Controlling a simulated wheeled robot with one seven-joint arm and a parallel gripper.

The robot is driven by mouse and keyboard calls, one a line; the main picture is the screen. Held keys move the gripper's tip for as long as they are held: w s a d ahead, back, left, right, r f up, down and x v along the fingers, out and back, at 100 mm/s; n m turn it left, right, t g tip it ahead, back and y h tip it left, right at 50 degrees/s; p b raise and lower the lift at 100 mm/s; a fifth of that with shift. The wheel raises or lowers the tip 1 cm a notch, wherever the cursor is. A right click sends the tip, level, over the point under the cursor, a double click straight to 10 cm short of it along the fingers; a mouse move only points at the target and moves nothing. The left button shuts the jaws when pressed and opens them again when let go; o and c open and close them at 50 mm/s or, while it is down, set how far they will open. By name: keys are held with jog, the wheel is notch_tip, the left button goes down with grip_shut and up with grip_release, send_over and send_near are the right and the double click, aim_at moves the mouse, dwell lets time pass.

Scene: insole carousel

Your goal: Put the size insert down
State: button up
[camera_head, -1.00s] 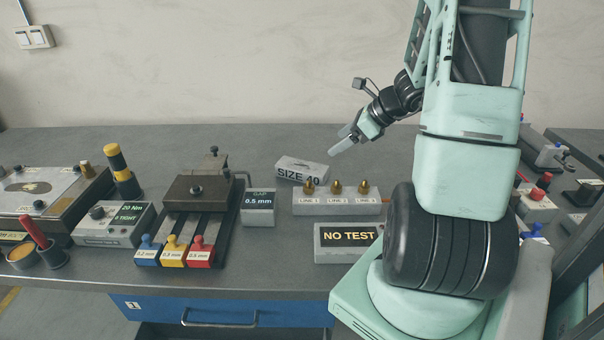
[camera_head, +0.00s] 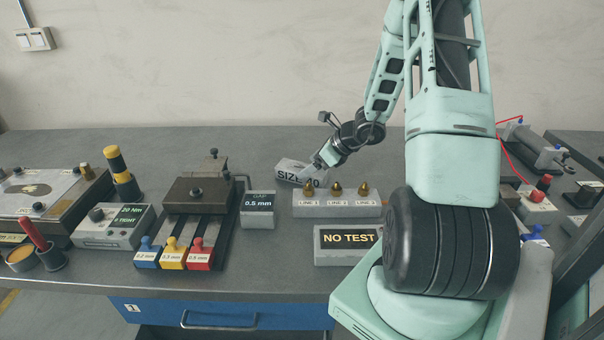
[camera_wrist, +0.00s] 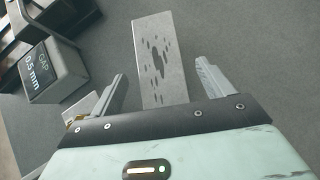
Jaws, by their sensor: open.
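The size insert (camera_head: 288,173) is a grey block with "SIZE" lettering on its front. It lies on the bench behind the three-knob line block, and my gripper partly hides its right side in the head view. In the wrist view the insert (camera_wrist: 158,45) shows a pale top with dark holes. My gripper (camera_head: 318,164) is open at the insert. In the wrist view my gripper (camera_wrist: 160,74) has one finger on each side of the insert, with visible gaps. I cannot tell how far down the fingers reach.
The line block (camera_head: 336,204) stands just in front of the insert, with the NO TEST display (camera_head: 346,252) nearer the edge. The gap display (camera_head: 258,214) and a dark clamp fixture (camera_head: 197,193) stand to the left. The bench behind the insert is clear.

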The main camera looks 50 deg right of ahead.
aim_at(302, 167)
jog(key=x, duration=0.4)
jog(key=shift+w+a, duration=0.1)
jog(key=c, duration=1.7)
grip_shut()
jog(key=shift+r, duration=0.15)
